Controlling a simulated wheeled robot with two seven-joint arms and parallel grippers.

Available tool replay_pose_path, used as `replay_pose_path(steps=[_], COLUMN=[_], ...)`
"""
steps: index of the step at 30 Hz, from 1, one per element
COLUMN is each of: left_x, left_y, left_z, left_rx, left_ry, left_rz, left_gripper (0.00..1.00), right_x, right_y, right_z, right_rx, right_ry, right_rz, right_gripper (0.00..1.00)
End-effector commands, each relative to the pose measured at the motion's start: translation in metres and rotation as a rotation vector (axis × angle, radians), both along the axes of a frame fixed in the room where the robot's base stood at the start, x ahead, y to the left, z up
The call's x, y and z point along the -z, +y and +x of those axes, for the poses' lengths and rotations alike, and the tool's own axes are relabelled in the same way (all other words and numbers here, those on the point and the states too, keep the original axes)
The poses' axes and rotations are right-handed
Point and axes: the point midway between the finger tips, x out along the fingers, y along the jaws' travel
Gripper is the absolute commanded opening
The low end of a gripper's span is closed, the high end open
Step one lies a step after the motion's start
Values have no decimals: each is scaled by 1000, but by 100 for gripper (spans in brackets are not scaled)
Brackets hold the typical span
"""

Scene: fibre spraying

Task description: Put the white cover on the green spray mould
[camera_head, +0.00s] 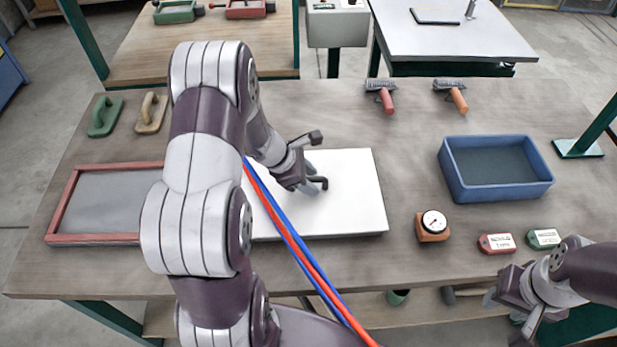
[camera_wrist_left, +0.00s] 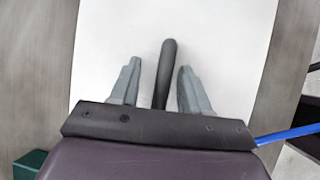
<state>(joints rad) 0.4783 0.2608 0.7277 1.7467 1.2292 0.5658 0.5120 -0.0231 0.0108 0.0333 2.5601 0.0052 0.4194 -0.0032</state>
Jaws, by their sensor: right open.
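The white cover (camera_head: 350,200) is a flat white panel lying on the bench, partly hidden by my left arm. It fills much of the left wrist view (camera_wrist_left: 225,60), with a black bar handle (camera_wrist_left: 166,75) on it. My left gripper (camera_head: 312,178) is over the cover. In the wrist view its grey fingers (camera_wrist_left: 160,80) are apart, one on each side of the handle, with a visible gap at the left finger. My right gripper (camera_head: 510,312) is open and empty near the bench's front right.
A red-framed tray (camera_head: 62,205) lies left of the cover. A blue bin (camera_head: 495,190), a gauge (camera_head: 433,226) and two small labelled blocks (camera_head: 497,243) stand at right. Two floats (camera_head: 105,117) and two rollers (camera_head: 381,95) lie at the back.

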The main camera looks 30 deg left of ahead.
Motion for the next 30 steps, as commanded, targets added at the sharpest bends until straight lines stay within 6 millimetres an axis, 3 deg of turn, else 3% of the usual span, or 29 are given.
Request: replay_pose_path(steps=[7, 18, 23, 26, 30], left_x=[-11, -88, -103, -101, -100], left_y=[3, 37, 37, -1, -55], left_z=[-3, -38, -47, -68, -110], left_rx=[-1, -3, 49, 430, 1286], left_ry=[-2, -1, 1, 0, -93], left_rz=[0, 2, 25, 193, 532], left_gripper=[46, 46, 46, 46, 46], right_x=[-4, -9, -9, -9, -9], right_y=[0, 0, 0, 0, 0], right_z=[0, 0, 0, 0, 0], right_rx=[0, 0, 0, 0, 0], right_ry=[0, 0, 0, 0, 0], right_rz=[0, 0, 0, 0, 0], right_gripper=[43, 43, 43, 43, 43])
